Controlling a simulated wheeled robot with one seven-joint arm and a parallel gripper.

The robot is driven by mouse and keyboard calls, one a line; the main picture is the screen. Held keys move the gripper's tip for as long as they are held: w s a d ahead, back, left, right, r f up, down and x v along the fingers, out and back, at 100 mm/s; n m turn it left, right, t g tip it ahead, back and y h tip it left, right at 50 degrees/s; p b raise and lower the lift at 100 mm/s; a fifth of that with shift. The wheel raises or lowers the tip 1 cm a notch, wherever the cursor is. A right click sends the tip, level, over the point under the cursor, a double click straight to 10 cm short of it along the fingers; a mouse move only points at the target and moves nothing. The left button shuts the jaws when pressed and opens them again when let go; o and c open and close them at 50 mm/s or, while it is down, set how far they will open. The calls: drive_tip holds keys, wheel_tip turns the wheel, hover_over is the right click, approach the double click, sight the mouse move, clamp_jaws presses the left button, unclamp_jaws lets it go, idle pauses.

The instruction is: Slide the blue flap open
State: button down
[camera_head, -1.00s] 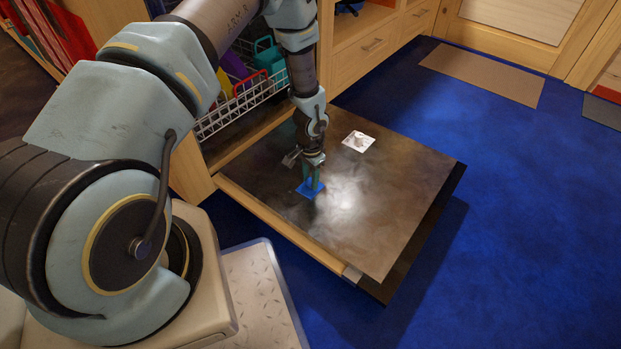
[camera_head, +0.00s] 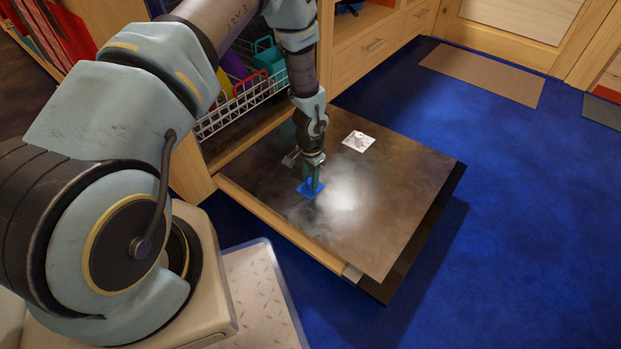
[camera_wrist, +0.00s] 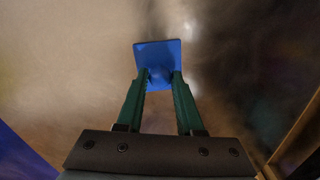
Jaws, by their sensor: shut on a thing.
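The blue flap (camera_head: 311,190) is a small flat square on the dark, shiny board (camera_head: 400,200). In the wrist view the blue flap (camera_wrist: 158,55) lies just beyond the fingertips, and its near part is between them. My gripper (camera_head: 311,184) points down at the flap from above. In the wrist view my gripper (camera_wrist: 160,78) has its two green fingers close together at the tips, shut on a part of the flap. The fingers hide the exact place of contact.
A white square plate (camera_head: 358,141) is on the board behind the flap. A white wire basket (camera_head: 235,105) with coloured things stands at the back left. A pale wooden rail (camera_head: 285,228) runs along the board's near left edge. Blue carpet (camera_head: 520,200) at right is clear.

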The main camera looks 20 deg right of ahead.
drive_tip(key=w+d, duration=0.1)
drive_tip(key=d, duration=0.1)
drive_tip(key=w+d, duration=0.1)
drive_tip(key=d, duration=0.1)
drive_tip(key=w+d, duration=0.1)
drive_tip(key=d, duration=0.1)
drive_tip(key=shift+w+b, duration=0.2)
drive_tip(key=shift+b, duration=0.2)
drive_tip(key=c, duration=0.5)
unclamp_jaws()
drive_tip(key=shift+c, duration=0.2)
drive_tip(key=shift+r, duration=0.1)
wheel_tip(320, 180, up, 11)
drive_tip(key=p, duration=0.3)
drive_tip(key=shift+f, duration=0.2)
